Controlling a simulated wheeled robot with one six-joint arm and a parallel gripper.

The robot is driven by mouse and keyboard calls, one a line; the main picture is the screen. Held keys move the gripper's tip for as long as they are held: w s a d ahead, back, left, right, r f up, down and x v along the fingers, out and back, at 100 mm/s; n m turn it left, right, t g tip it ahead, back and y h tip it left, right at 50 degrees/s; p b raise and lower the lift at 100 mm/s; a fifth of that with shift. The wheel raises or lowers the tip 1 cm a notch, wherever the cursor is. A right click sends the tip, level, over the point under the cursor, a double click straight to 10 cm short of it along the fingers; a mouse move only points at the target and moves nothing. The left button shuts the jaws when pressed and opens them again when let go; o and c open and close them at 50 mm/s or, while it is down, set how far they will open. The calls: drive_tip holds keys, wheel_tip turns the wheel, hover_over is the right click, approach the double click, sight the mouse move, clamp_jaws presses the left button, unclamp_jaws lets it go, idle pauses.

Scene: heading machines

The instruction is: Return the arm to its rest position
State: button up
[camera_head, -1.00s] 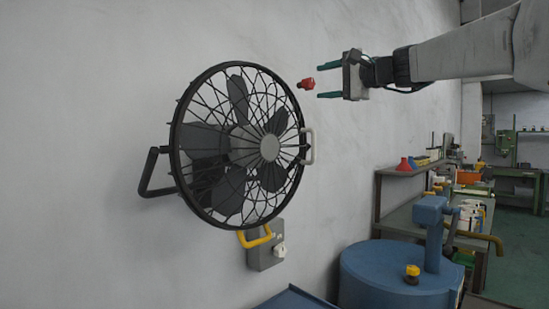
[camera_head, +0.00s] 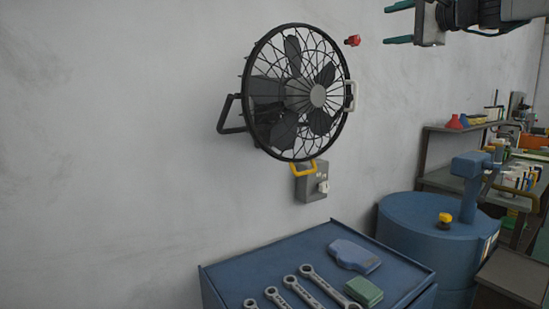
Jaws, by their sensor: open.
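My gripper (camera_head: 400,23) is at the top right, with its two teal fingers apart and pointing left. Nothing is between the fingers. A small red object (camera_head: 352,41) shows just left of the fingertips, apart from them, in front of or on the wall. My arm (camera_head: 500,12) reaches in from the top right corner and is partly cut off by the picture edge.
A black caged fan (camera_head: 297,95) is on the wall, with a grey switch box (camera_head: 312,187) below it. A blue cabinet (camera_head: 225,268) holds several wrenches. A blue round machine (camera_head: 420,225) and shelves (camera_head: 445,127) stand to the right.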

drive_tip(key=s+a+f+n+g+h, duration=0.15)
drive_tip(key=s+f+g, duration=0.3)
drive_tip(key=f, duration=0.75)
drive_tip(key=s+a+f+n+g+h, duration=0.1)
drive_tip(key=s+f+n+g+h, duration=0.3)
drive_tip(key=f, duration=0.7)
drive_tip(key=s+f+n+g+h, duration=0.2)
drive_tip(key=s+f, duration=0.9)
drive_tip(key=s, duration=0.4)
drive_tip(key=s+d+f+n+g+h, duration=0.1)
drive_tip(key=s+f+n+g+h, duration=0.1)
drive_tip(key=s+f, duration=1)
drive_tip(key=s+n+g, duration=0.1)
drive_tip(key=s, duration=0.3)
drive_tip(key=shift+s+d+f, duration=0.15)
drive_tip(key=shift+d+f, duration=0.1)
drive_tip(key=shift+d, duration=0.05)
drive_tip(key=shift+n+h, duration=0.25)
